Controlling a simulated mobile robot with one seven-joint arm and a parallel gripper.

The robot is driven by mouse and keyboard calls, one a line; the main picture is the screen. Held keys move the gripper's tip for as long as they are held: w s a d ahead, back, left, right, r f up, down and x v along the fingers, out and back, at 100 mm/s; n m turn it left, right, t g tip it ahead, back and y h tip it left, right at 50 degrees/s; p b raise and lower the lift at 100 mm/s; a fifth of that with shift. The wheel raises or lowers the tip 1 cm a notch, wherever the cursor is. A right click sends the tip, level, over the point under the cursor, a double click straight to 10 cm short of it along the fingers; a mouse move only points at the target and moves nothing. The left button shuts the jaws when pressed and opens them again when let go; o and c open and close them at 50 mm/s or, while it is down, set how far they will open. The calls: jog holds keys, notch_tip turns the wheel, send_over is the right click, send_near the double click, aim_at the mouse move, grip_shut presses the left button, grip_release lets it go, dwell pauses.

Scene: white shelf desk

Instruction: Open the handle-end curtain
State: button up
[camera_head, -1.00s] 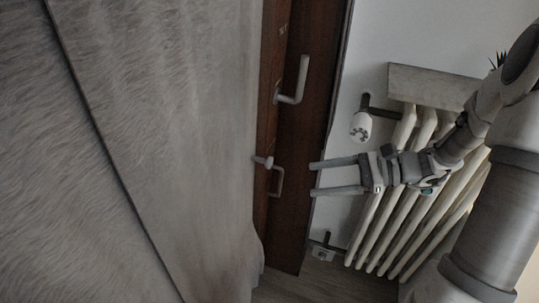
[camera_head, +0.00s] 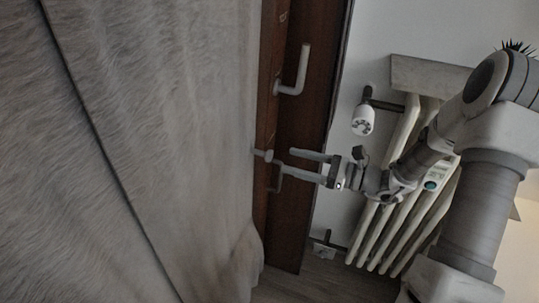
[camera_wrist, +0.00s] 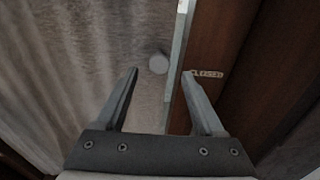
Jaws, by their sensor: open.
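The grey, fuzzy curtain (camera_head: 170,130) hangs over the left half of the head view and also fills the left of the wrist view (camera_wrist: 70,60). A small pale round knob (camera_head: 263,155) stands out at its right edge; it also shows in the wrist view (camera_wrist: 158,64). My gripper (camera_head: 287,161) is open and empty, its fingers pointing left at the knob. In the wrist view the knob appears between and just beyond the fingertips (camera_wrist: 160,74). I see no contact with it.
A dark brown door or frame (camera_head: 300,210) has an L-shaped handle (camera_head: 299,75) above and a smaller pull (camera_head: 277,180) near my lower finger. A radiator (camera_head: 395,215) with a white valve (camera_head: 363,120) stands behind my arm.

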aim_at(272, 155)
jog(key=x, duration=0.7)
jog(key=shift+a, duration=0.1)
grip_shut()
dwell(1.2)
